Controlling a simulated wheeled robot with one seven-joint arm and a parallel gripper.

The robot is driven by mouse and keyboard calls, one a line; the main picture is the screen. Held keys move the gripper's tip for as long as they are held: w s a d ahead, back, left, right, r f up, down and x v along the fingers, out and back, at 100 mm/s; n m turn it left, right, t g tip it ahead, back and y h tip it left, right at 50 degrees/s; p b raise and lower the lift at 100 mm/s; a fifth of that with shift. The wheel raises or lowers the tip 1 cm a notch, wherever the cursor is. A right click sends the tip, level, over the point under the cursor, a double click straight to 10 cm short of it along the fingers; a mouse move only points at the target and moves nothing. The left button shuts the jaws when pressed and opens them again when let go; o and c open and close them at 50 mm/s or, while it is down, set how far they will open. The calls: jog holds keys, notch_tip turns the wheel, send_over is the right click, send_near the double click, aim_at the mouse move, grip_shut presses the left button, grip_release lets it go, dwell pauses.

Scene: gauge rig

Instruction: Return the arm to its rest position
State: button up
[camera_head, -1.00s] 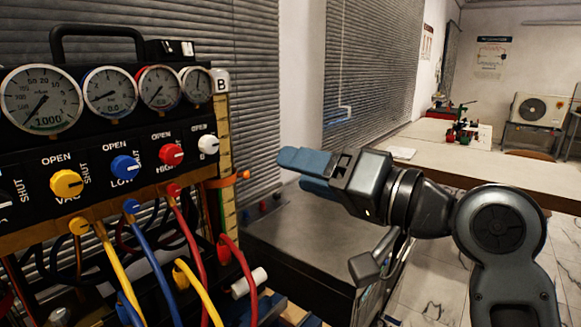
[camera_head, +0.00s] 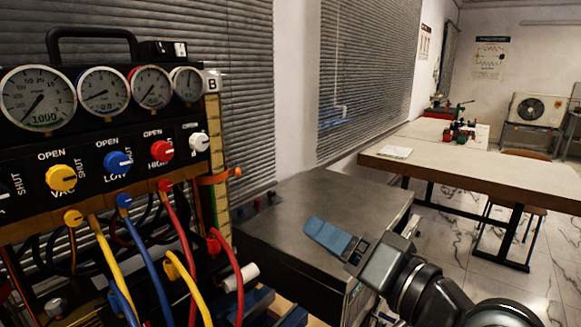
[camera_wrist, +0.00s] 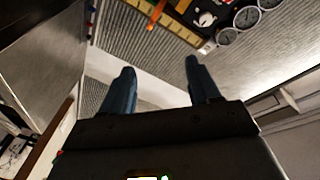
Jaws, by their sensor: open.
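My gripper (camera_head: 328,238) is at the lower right of the head view, in front of the dark metal cabinet and to the right of the gauge rig. Its blue fingers point up and to the left. In the wrist view my gripper (camera_wrist: 158,82) shows two blue fingers spread wide, with nothing between them. It is apart from the gauge rig (camera_head: 100,130), which has several round gauges and yellow, blue, red and white knobs. Part of the rig also shows at the top of the wrist view (camera_wrist: 205,18). The lower arm is cut off by the frame edge.
Yellow, blue and red hoses (camera_head: 148,250) hang in front of the rig. The dark cabinet (camera_head: 330,200) stands behind my gripper. A long table (camera_head: 480,172) with a chair is farther back on the right. Tiled floor lies open between them.

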jog(key=s+d+f+m+t+h, duration=0.1)
jog(key=s+d+f+h, duration=0.35)
jog(key=s+f, duration=0.45)
jog(key=s+d+f+m+t+h, duration=0.1)
jog(key=s+d+f+m+h, duration=0.1)
jog(key=s+d+f+h, duration=0.5)
jog(key=s+d+n, duration=0.2)
jog(key=s, duration=0.9)
jog(key=s+d+n+g, duration=0.1)
jog(key=s+d+n, duration=0.1)
jog(key=s, duration=1)
jog(key=shift+s+n, duration=0.3)
jog(key=shift+n, duration=0.1)
